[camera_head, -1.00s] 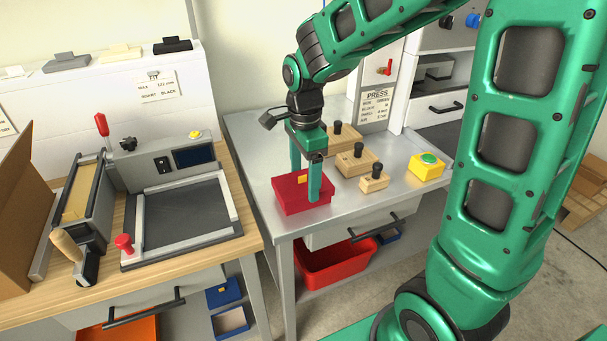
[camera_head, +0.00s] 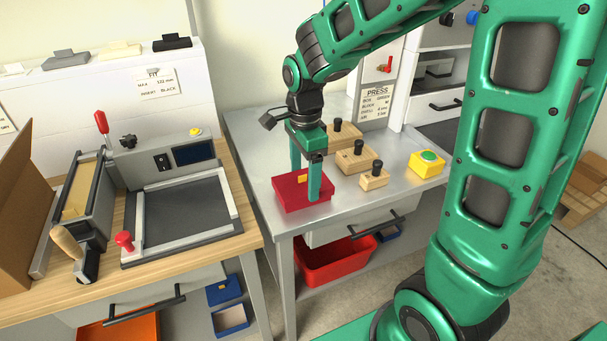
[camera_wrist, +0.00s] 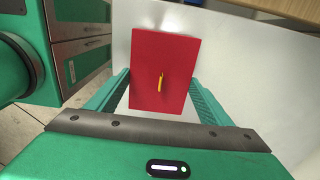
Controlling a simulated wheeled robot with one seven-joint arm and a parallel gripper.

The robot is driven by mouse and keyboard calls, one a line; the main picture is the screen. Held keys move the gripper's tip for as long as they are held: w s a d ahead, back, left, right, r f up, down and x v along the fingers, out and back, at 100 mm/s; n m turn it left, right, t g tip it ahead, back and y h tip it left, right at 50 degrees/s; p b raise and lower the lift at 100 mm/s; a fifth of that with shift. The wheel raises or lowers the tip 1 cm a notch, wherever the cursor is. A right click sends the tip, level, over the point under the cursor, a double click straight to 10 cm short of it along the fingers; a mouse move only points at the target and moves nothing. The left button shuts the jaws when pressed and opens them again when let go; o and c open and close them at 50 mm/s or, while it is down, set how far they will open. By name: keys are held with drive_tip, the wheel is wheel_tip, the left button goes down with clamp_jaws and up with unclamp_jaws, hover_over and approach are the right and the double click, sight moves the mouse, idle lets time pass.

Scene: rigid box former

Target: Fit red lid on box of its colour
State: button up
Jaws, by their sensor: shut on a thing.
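The red lid (camera_head: 290,190), with a small yellow tab on top, is at the front left of the metal bench. It also fills the middle of the wrist view (camera_wrist: 150,75), with one finger along each side. My gripper (camera_head: 305,180) points down over it and is shut on it across its sides. The far finger's tip is hidden behind the red top. Red walls show below the top edge, level and close to the bench; I cannot tell lid from box there, nor whether a separate red box is underneath.
Wooden blocks with black knobs (camera_head: 352,160) and a yellow button box (camera_head: 427,164) stand to the right on the metal bench (camera_head: 255,150). A red bin (camera_head: 330,268) is on the shelf below. A fixture with a red knob (camera_head: 124,242) is on the left wooden bench.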

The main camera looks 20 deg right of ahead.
drive_tip(key=o, duration=1.1)
wheel_tip(320, 180, up, 11)
drive_tip(key=s+d+f+n, duration=0.2)
drive_tip(key=s+d+n, duration=0.2)
drive_tip(key=s, duration=0.3)
drive_tip(key=s+d+f+n, duration=0.2)
drive_tip(key=s+d+n, duration=0.1)
drive_tip(key=s+d, duration=0.4)
drive_tip(key=s+d+f+n, duration=0.2)
drive_tip(key=s+d+n, duration=0.2)
drive_tip(key=s, duration=0.5)
drive_tip(key=shift+s+d+n, duration=0.15)
drive_tip(key=shift+d+n, duration=0.15)
drive_tip(key=shift+d, duration=0.75)
